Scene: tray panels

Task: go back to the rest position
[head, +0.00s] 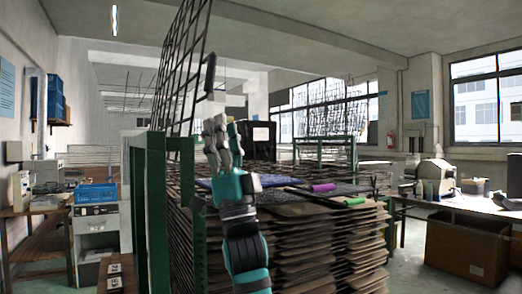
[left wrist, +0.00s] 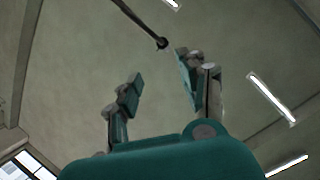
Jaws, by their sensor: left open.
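My left gripper (head: 225,130) points upward in the middle of the head view, in front of the stacked trays. It is open, with nothing between its fingers. In the left wrist view, its two fingers (left wrist: 158,68) stand apart against the ceiling. A raised wire tray panel (head: 184,62) stands tilted up just above and left of the gripper, with a dark handle (head: 210,73) at its edge. The gripper is apart from this handle. A dark rod with a round end (left wrist: 162,43) shows beyond the fingers in the left wrist view. My right gripper is in neither view.
A tall stack of wire trays (head: 320,245) stands close by. A purple-handled tool (head: 323,187) and a green-handled tool (head: 354,201) lie on top, near a black box (head: 257,140). A green frame (head: 156,215) stands left of the gripper. A bench (head: 470,206) is at right.

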